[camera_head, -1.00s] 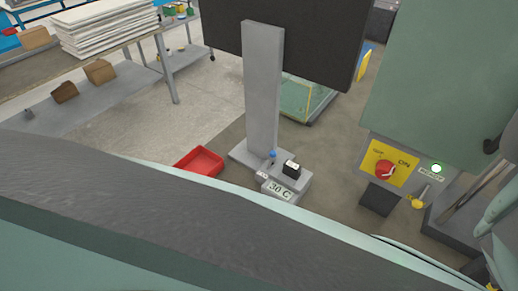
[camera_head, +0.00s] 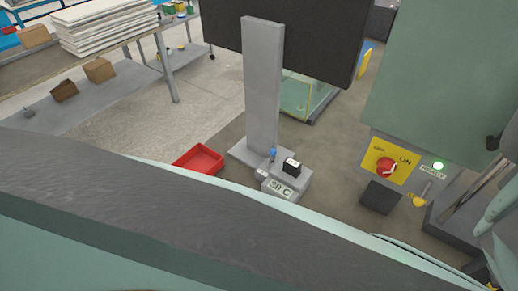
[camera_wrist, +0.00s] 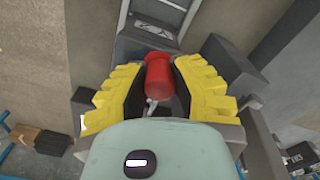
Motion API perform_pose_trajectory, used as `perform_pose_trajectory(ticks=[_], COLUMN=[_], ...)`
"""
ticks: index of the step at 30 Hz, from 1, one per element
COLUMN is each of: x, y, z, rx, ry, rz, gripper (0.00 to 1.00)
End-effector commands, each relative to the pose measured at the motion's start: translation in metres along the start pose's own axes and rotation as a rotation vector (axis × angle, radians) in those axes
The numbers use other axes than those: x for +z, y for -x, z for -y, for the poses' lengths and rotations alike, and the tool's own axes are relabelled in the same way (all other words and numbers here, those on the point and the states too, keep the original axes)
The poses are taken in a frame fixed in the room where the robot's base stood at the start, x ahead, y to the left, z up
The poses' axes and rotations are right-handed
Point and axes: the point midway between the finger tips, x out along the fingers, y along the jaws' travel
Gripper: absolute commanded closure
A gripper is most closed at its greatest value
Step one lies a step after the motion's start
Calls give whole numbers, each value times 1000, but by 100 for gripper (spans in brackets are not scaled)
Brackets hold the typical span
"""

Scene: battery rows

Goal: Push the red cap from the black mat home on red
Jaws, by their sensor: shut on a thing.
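My gripper (camera_wrist: 160,68) shows in the wrist view with ribbed yellow fingers on both sides of a red cap (camera_wrist: 158,82). The fingers are shut on the cap, and it stands between them near the middle of the picture. The gripper and the cap do not show in the head view. A small black battery-like block (camera_head: 291,167) with a pale top sits on a grey stand labelled 30 C (camera_head: 280,189). I cannot make out a red terminal on it. I cannot pick out the black mat for certain.
A blue-topped piece (camera_head: 272,154) stands beside the block, near a tall grey column (camera_head: 262,90). A red tray (camera_head: 198,160) lies left of it. A green cabinet with a red switch (camera_head: 387,168) stands at right. Open floor (camera_head: 210,95) lies behind the tray.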

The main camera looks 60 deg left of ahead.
Motion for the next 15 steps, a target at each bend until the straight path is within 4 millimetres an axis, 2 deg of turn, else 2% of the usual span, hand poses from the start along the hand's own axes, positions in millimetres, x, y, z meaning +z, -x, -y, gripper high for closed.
perform_pose_trajectory(ticks=[11, 12, 15], x=[1, 1, 1], y=[-2, -2, -2], z=[0, 0, 0], rx=[1, 1, 0], ry=[0, 0, 0], rz=[2, 2, 2], gripper=[95, 72, 62])
